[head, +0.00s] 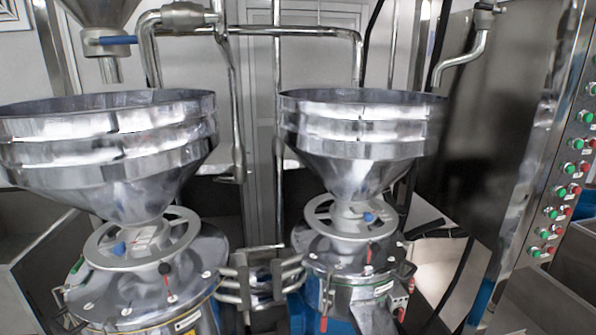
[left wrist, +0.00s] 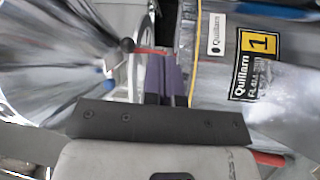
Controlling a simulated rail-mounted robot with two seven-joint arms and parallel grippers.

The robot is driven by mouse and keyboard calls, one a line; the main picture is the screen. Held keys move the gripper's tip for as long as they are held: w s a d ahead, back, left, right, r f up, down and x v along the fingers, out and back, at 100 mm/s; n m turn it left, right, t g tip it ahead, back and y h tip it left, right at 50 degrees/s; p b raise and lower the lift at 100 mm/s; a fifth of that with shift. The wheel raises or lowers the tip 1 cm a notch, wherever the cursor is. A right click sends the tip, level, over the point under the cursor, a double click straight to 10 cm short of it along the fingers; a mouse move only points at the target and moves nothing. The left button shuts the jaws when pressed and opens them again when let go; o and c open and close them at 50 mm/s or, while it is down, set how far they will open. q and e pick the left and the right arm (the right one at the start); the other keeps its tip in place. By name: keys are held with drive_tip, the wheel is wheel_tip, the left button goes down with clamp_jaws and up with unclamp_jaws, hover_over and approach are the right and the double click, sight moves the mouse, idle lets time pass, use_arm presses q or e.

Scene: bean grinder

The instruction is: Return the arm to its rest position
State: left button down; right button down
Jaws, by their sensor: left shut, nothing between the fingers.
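My left gripper (left wrist: 168,80) shows in the left wrist view, its dark purple fingers shut together with nothing between them. It is close beside a steel grinder whose body (left wrist: 215,75) carries a yellow "Quillarn 1" label (left wrist: 254,68). The grinder's funnel (left wrist: 60,50) fills the left of that view. A red lever with a black knob (left wrist: 126,44) appears near the fingertips; I cannot tell whether they touch. Neither gripper shows in the head view, and my right gripper is in no view.
Two grinders with wide steel hoppers, left (head: 110,150) and right (head: 355,130), stand side by side in the head view. Pipes (head: 290,31) run behind them. A control panel (head: 565,180) with green and red buttons is at the right. Handles and rails (head: 262,280) crowd the gap between the grinders.

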use_arm(q)
drive_tip(key=s+d+f+m+g, duration=0.1)
drive_tip(key=s+d+m+g, duration=0.65)
drive_tip(key=m, duration=0.45)
drive_tip(key=s+d+f+m+g+y, duration=0.1)
drive_tip(key=s+d+f+g, duration=0.3)
drive_tip(key=s, duration=0.6)
drive_tip(key=s+a+f+m+g+y, duration=0.1)
drive_tip(key=s+f+m, duration=0.1)
drive_tip(key=s+f, duration=0.6)
drive_tip(key=s+d+f+m+g+y, duration=0.1)
drive_tip(key=s+d+f+g+y, duration=0.2)
drive_tip(key=s, duration=0.8)
wheel_tip(320, 180, up, 30)
drive_tip(key=h+p, duration=0.1)
drive_tip(key=p, duration=3)
drive_tip(key=shift+s+a, duration=0.15)
drive_tip(key=shift+a, duration=0.3)
drive_tip(key=shift+f, duration=0.1)
